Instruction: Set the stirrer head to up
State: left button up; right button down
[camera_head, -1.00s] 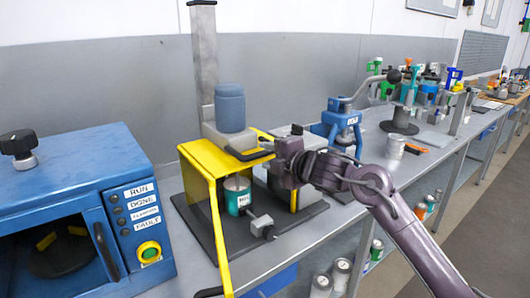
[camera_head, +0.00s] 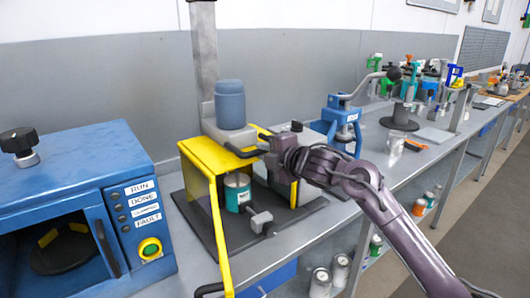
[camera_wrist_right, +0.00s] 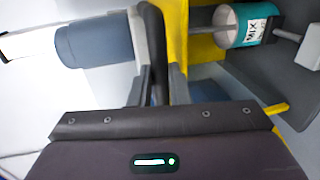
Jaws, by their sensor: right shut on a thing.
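The stirrer head (camera_head: 219,134) is a grey block with a blue motor (camera_head: 230,105) on a tall grey column (camera_head: 203,50). A black handle (camera_head: 243,152) sticks out from the head toward the right. My right gripper (camera_head: 265,148) is shut on this handle. In the right wrist view the handle (camera_wrist_right: 153,40) runs down between the fingers (camera_wrist_right: 157,85), with the blue motor (camera_wrist_right: 88,42) to its left. A teal can (camera_head: 237,193) labelled MIX stands below the head, behind the yellow guard (camera_head: 203,158), with a stirrer shaft over it. My left gripper is out of view.
A blue oven-like box (camera_head: 75,200) stands at the left with its front open. A blue press (camera_head: 343,118) with a lever stands behind my right arm. More bench devices and cans fill the bench further right. The yellow guard's panel (camera_head: 219,230) extends toward the front.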

notch_tip(320, 180, up, 17)
jog(key=p, duration=1)
jog(key=shift+r, duration=0.1)
jog(key=c, duration=1.4)
grip_release()
jog(key=shift+o, duration=0.2)
jog(key=shift+s+d, duration=0.1)
jog(key=b+v, duration=0.2)
jog(key=v, duration=0.5)
jog(key=shift+s+b, duration=0.25)
jog(key=shift+b, duration=0.1)
jog(key=shift+d, duration=0.1)
